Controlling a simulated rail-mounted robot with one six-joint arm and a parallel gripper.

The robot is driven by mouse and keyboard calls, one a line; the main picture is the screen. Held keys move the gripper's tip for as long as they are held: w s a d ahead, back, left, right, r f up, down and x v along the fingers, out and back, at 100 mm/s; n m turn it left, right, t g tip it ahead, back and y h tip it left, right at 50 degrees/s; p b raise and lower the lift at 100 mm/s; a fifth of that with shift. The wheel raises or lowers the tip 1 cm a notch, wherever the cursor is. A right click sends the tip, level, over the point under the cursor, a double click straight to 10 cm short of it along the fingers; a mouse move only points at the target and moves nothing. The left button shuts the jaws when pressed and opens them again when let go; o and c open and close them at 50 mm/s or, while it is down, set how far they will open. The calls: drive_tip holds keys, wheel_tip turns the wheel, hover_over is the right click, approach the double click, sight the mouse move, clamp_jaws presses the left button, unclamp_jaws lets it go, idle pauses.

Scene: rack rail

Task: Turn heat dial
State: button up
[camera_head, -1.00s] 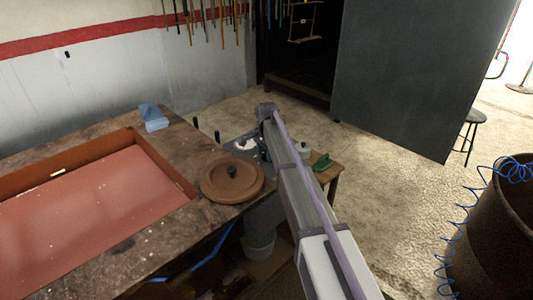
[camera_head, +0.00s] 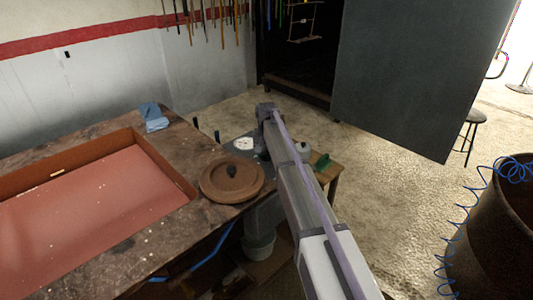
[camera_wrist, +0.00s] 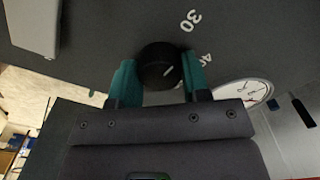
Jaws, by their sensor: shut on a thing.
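The heat dial is a round black knob (camera_wrist: 160,66) on a dark grey panel (camera_wrist: 110,25) in the wrist view. A white line on the knob slants up and right, roughly between the printed 30 and 40. My gripper (camera_wrist: 158,78) has teal fingers, one on each side of the knob, and is shut on it. The knob's far side and its base are partly hidden. In the head view my arm hides the knob and most of the gripper.
A white-faced gauge (camera_wrist: 244,93) with a red needle sits right of the knob; it also shows in the head view (camera_head: 243,143). A round brown lid (camera_head: 225,182) lies on the bench corner nearby. A green-handled thing (camera_head: 321,162) lies right of my arm.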

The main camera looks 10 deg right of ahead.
sight(267, 153)
drive_tip(key=shift+n, duration=0.4)
drive_tip(key=o, duration=0.9)
wheel_tip(267, 153, up, 11)
drive_tip(key=p, duration=1.1)
drive_tip(key=shift+f, duration=0.15)
